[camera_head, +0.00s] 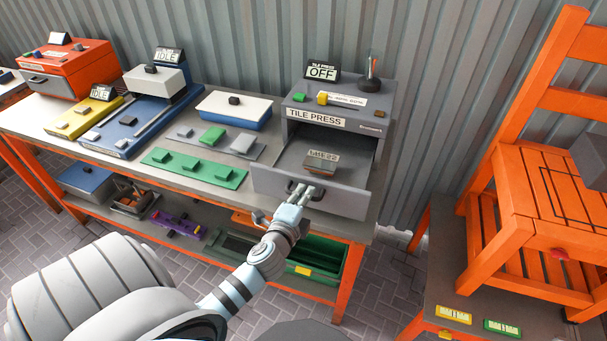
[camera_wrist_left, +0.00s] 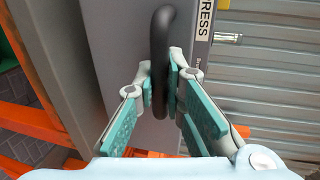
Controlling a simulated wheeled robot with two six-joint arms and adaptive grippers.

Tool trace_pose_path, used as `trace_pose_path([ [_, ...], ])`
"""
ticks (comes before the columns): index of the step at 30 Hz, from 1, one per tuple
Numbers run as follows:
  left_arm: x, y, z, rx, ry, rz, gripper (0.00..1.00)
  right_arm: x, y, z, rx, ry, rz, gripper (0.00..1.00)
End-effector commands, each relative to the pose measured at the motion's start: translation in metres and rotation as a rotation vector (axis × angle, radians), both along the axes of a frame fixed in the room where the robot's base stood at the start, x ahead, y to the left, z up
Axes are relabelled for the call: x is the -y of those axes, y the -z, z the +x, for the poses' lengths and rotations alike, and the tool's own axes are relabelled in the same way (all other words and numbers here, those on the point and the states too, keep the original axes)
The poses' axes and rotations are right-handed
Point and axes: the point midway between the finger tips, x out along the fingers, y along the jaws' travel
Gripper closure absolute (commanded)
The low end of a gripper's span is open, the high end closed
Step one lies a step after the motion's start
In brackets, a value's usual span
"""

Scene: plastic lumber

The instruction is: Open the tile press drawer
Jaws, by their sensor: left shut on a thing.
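The tile press (camera_head: 327,115) is a grey box at the right end of the workbench, with a display reading OFF. Its drawer (camera_head: 345,203) is pulled out toward me, and a small block (camera_head: 321,161) shows inside. My left gripper (camera_head: 300,195) is at the drawer front, shut on the dark handle. In the left wrist view the black curved handle (camera_wrist_left: 160,60) runs between the two teal-padded fingers (camera_wrist_left: 161,85). The fingers hide part of the handle in the head view. My right gripper is not in view.
A lower shelf holds a green crate (camera_head: 330,262). An orange chair (camera_head: 545,190) stands on a grey surface at right.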

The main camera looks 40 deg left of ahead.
Motion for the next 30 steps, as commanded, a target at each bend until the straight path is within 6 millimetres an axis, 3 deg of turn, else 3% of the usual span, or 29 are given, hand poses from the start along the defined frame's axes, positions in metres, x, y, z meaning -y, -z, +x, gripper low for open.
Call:
trace_pose_path([
  [3,-0.001,0.001,-0.001,-0.001,-0.002,-0.002,1.00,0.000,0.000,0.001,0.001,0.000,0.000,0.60],
  [4,-0.001,0.001,-0.001,-0.001,-0.003,-0.002,0.85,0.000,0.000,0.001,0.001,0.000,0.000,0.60],
  [7,-0.001,0.001,-0.001,-0.002,-0.004,-0.002,0.69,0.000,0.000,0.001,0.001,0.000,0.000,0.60],
  [17,0.000,0.000,-0.002,-0.002,-0.002,0.000,0.69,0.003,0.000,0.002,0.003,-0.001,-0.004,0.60],
  [20,0.005,-0.002,-0.014,-0.002,-0.001,0.000,0.69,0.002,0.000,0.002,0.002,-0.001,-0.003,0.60],
  [30,0.033,-0.020,-0.095,-0.004,-0.002,-0.002,0.69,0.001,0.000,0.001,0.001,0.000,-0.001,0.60],
])
